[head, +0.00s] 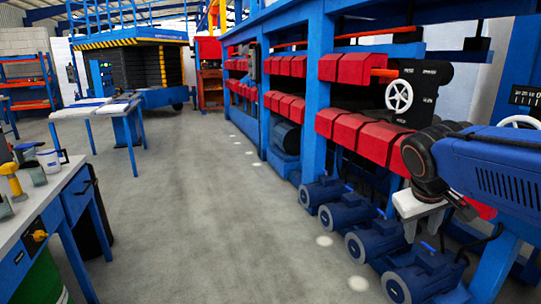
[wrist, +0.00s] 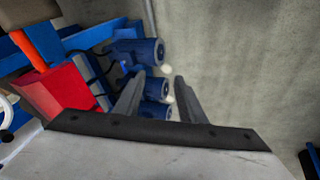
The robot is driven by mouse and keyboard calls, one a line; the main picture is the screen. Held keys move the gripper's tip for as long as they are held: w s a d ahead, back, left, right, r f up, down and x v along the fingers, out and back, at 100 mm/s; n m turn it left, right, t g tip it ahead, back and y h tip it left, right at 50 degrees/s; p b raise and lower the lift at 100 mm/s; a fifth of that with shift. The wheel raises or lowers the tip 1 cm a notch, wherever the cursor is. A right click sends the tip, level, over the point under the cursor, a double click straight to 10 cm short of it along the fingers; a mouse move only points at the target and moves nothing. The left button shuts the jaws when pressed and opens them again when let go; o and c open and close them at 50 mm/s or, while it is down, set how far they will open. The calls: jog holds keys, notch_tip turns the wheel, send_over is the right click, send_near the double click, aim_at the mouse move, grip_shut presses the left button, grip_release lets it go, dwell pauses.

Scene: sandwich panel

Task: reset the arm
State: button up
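My gripper (head: 424,222) hangs at the right of the head view, pointing down beside the blue machine frame. Its two grey fingers stand apart in the wrist view (wrist: 160,80), with nothing between them but the view of motors and floor beyond. My gripper is open and empty. My blue arm reaches in from the right edge of the head view, with dark joints above the gripper.
A blue frame (head: 315,93) with red boxes (head: 344,68) lines the right side. Several blue motors (head: 346,212) stand low near my gripper. A white handwheel (head: 398,96) is behind the arm. A workbench (head: 52,190) is at left. The middle floor (head: 190,200) is clear.

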jog(key=s+a+f+m+y, duration=0.1)
jog(key=s+a+f+y, duration=0.2)
jog(key=s+a+f, duration=0.3)
jog(key=s+f, duration=0.4)
jog(key=s, duration=0.4)
jog(key=shift+a+f+t+y, duration=0.2)
jog(key=shift+t+y, duration=0.1)
jog(key=shift+t, duration=0.1)
